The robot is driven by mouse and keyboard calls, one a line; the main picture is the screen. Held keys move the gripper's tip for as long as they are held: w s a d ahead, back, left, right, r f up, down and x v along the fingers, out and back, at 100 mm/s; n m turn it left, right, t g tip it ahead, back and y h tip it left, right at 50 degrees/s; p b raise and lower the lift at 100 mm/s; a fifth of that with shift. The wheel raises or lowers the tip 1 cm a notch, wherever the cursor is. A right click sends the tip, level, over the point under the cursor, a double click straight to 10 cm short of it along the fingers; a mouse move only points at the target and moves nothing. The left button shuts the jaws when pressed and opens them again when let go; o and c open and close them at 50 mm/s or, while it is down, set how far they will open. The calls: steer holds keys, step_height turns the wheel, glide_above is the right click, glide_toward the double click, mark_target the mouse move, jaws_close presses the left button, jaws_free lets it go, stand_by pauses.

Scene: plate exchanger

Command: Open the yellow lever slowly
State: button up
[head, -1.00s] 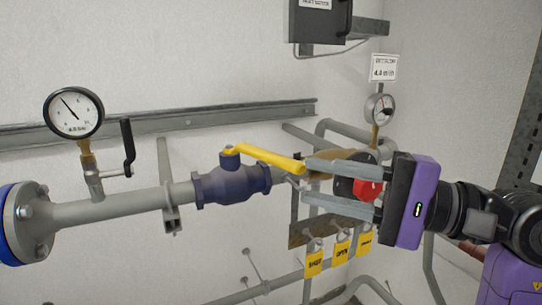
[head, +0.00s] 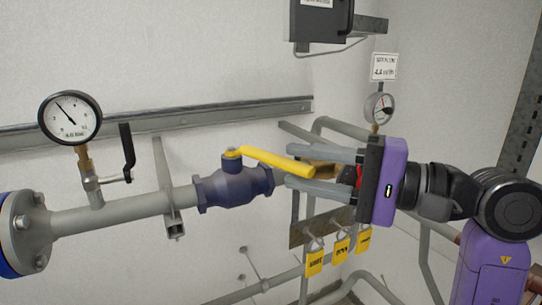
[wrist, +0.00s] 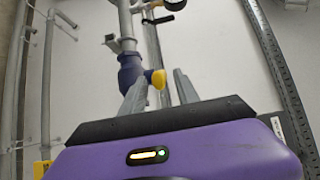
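The yellow lever (head: 278,160) sits on top of the blue valve (head: 235,188) and reaches right, with its free end sloping slightly down in the picture. My gripper (head: 288,167) comes from the right with its two grey fingers apart. In the head view the lever's free end overlaps the gap between the fingers. In the wrist view, the yellow lever end (wrist: 158,79) shows between the fingertips of the gripper (wrist: 160,88), close to the left finger. I cannot tell whether it touches. The red knob behind is mostly hidden by my gripper.
A pressure gauge (head: 70,117) and a black handle (head: 126,152) stand on the pipe at left. A second gauge (head: 379,107) is behind my gripper. Yellow tags (head: 314,263) hang below it. A horizontal rail (head: 180,121) runs along the wall.

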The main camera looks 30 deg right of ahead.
mark_target(264, 162)
steer(key=shift+p+x, duration=0.8)
steer(key=shift+x, duration=1.75)
jaws_close()
steer(key=shift+f, duration=0.1)
